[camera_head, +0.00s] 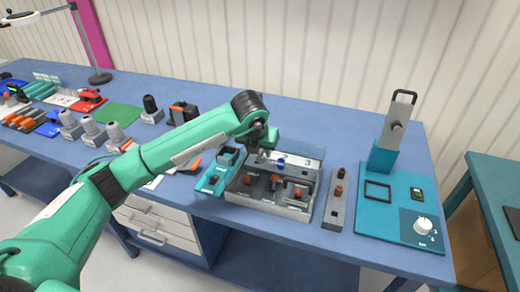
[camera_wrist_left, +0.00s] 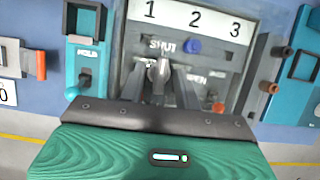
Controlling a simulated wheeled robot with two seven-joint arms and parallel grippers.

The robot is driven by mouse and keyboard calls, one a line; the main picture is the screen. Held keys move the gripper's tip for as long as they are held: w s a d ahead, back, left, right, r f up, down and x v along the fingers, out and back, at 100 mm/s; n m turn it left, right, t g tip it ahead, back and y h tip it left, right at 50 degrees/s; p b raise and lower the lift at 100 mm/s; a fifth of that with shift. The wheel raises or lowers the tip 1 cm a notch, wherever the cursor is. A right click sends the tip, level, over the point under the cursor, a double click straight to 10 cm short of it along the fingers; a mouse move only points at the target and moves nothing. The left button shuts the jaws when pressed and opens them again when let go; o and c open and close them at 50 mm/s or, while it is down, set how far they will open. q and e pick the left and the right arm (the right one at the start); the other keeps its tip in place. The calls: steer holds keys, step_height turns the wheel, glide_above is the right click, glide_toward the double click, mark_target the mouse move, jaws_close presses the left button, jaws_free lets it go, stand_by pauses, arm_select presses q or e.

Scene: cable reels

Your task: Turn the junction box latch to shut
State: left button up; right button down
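The junction box (camera_head: 262,205) is a grey open-topped box on the blue bench, with orange-topped parts inside. Its upright back panel (camera_head: 308,163) carries 1, 2, 3 and, in the wrist view, SHUT (camera_wrist_left: 161,45) and OPEN (camera_wrist_left: 194,77) labels. A blue knob (camera_wrist_left: 193,46) sits to the right of SHUT. My left gripper (camera_head: 262,153) is at the left part of this panel. In the wrist view my left gripper (camera_wrist_left: 160,76) reaches just below SHUT, around or against a grey metal piece that may be the latch. Whether the fingers grip it is unclear. My right gripper is out of view.
A teal HOLD fixture (camera_head: 217,172) stands close at the box's left. Several tools and fittings crowd the bench's left.

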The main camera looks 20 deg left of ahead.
arm_select(q)
steer(key=b+v, duration=0.3)
steer(key=v, duration=1)
steer(key=shift+r, duration=0.35)
steer(key=shift+s, duration=0.1)
